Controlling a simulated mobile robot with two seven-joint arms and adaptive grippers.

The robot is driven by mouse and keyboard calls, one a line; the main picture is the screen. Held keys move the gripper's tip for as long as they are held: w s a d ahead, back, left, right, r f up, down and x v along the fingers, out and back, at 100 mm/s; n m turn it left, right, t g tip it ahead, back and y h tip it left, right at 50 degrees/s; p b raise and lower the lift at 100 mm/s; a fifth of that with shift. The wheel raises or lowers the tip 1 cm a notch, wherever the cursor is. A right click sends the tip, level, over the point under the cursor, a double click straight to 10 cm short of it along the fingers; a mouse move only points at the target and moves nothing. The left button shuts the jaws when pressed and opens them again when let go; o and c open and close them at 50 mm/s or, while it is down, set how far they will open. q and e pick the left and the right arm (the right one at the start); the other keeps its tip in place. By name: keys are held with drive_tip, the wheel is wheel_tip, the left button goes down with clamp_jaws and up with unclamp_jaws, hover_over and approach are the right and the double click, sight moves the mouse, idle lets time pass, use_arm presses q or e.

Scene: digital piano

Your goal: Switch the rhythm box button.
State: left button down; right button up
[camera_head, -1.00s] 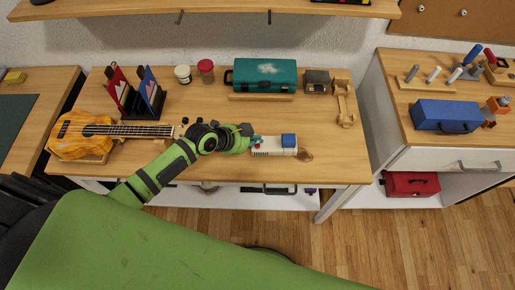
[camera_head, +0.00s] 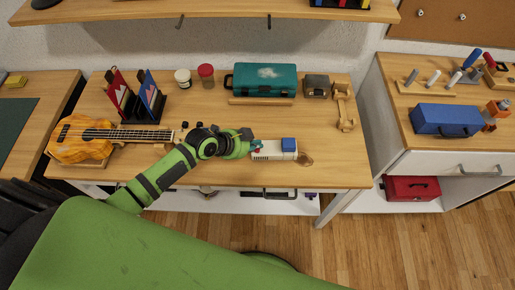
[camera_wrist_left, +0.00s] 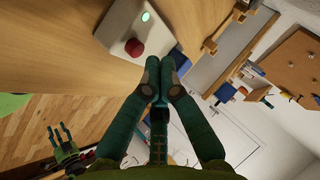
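The rhythm box is a small white box (camera_head: 272,155) with a blue block on its right part, on the wooden table. In the left wrist view its white face (camera_wrist_left: 117,20) shows a round red button (camera_wrist_left: 134,47) and a lit green light (camera_wrist_left: 146,16). My left gripper (camera_head: 250,142) is at the box's left end. In the left wrist view its dark teal fingers (camera_wrist_left: 160,66) meet at the tips, empty, just beside the red button; I cannot tell whether they touch the box. My right gripper (camera_wrist_left: 59,131) shows at the lower left of that view, fingers apart, empty.
A ukulele (camera_head: 78,139) lies left, with upright books (camera_head: 137,97) behind it. A teal case (camera_head: 265,79), a white jar (camera_head: 183,78) and a red-lidded jar (camera_head: 206,75) stand behind the box. The table to the right of the box is mostly clear.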

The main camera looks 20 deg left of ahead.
sight(255, 153)
idle(0.4)
use_arm(q)
drive_tip(key=shift+s+f+b, duration=0.1)
drive_tip(key=shift+f+b, duration=0.3)
drive_tip(key=shift+f, duration=0.05)
drive_tip(key=shift+f+b, duration=0.35)
drive_tip(key=shift+f, duration=0.15)
drive_tip(key=shift+r, duration=0.1)
drive_tip(key=shift+r+p, duration=0.95)
drive_tip(key=shift+r, duration=0.05)
drive_tip(key=shift+r, duration=0.15)
drive_tip(key=shift+r+p, duration=0.6)
drive_tip(key=shift+p, duration=0.05)
wheel_tip(255, 153, up, 4)
drive_tip(key=p, duration=0.3)
drive_tip(key=shift+f, duration=0.2)
